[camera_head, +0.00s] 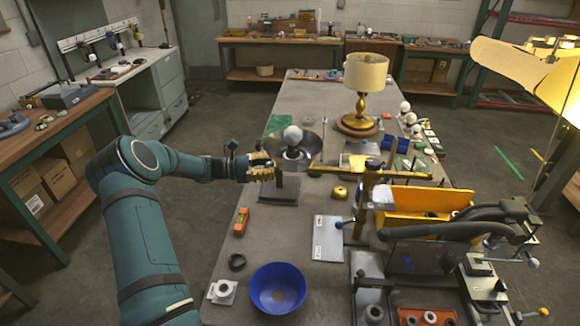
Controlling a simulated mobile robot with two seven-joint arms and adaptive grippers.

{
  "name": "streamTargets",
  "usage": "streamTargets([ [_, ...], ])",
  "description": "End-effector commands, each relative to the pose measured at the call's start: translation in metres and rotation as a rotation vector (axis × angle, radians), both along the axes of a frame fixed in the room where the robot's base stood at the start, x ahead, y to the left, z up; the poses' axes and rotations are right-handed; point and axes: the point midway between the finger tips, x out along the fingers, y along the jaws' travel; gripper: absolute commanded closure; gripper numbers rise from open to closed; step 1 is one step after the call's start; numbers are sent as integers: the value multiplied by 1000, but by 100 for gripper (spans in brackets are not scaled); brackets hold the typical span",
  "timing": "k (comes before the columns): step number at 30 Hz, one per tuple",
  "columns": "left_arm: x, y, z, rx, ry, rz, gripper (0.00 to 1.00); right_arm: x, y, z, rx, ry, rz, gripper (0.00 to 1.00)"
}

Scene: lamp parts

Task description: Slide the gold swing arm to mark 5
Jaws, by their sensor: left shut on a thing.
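The gold swing arm (345,171) is a long, thin bar lying roughly level across the middle of the workbench. It passes by a dark upright post (370,188) with a brass-coloured fitting. The contact itself is too small to make out clearly. No numbered mark, and so no mark 5, can be read in this view. My right gripper is not in view.
A dark disc with a white bulb (293,135) stands just behind my left gripper. A brass lamp (362,90) stands farther back. Bare bench (270,235) shows left of centre.

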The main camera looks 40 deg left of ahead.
Motion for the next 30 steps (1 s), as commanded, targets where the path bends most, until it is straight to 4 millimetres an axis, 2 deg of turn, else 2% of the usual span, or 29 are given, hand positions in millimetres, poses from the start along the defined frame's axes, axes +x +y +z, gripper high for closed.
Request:
streamTargets([
  [3,-9,16,0,0,-1,3,100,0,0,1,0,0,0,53],
  [9,-17,29,0,0,0,2,100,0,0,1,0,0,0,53],
  [22,-19,31,0,-1,-1,1,100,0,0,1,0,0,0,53],
  [23,-19,31,0,-1,-1,1,58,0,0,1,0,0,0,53],
  [24,-19,31,0,-1,-1,1,44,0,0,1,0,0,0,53],
  [25,-19,31,0,-1,-1,1,35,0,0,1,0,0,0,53],
  [30,-19,31,0,-1,-1,1,35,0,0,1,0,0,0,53],
])
